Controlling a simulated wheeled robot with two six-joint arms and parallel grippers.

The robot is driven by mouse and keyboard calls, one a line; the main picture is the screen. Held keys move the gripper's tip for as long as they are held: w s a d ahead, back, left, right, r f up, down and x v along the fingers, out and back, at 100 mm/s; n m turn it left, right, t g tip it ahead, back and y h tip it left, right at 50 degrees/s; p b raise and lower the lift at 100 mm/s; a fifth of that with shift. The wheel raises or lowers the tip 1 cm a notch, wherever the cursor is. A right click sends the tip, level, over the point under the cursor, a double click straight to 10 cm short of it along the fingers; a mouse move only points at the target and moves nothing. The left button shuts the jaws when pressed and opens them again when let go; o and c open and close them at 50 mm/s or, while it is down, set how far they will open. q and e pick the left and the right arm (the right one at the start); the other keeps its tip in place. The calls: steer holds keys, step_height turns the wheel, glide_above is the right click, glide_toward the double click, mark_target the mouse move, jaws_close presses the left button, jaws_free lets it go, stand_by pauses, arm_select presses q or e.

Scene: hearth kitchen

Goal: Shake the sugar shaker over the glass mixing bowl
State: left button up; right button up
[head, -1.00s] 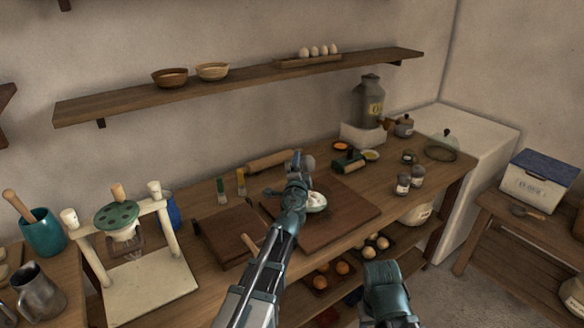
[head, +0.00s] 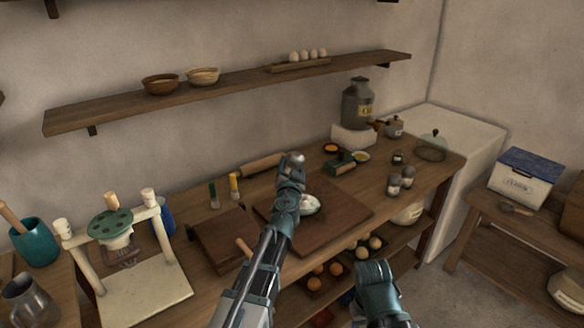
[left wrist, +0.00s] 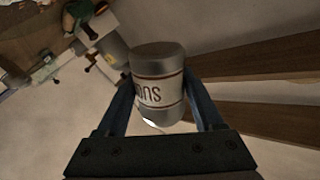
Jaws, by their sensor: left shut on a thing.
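The sugar shaker (left wrist: 158,65) is a small metal cylinder with a brown band and partly visible lettering. It lies between the two fingers of my left gripper (left wrist: 158,85), which is shut on it. In the head view the shaker (head: 295,158) shows as a small grey shape at the end of my left gripper (head: 291,169). The glass mixing bowl (head: 310,205), with white contents, sits on the board just beyond my left wrist, which hides part of it. The shaker is held up above the bowl's area. My right gripper (head: 378,290) is low at front; its fingertips are not clear.
The bowl stands on a large wooden board (head: 345,212). A rolling pin (head: 263,166) lies behind it. A white press stand (head: 150,280) is at the left. A shelf with bowls runs along the wall above.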

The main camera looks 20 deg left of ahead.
arm_select(q)
steer(key=n, duration=0.5)
steer(key=shift+r, duration=0.25)
stand_by(0.5)
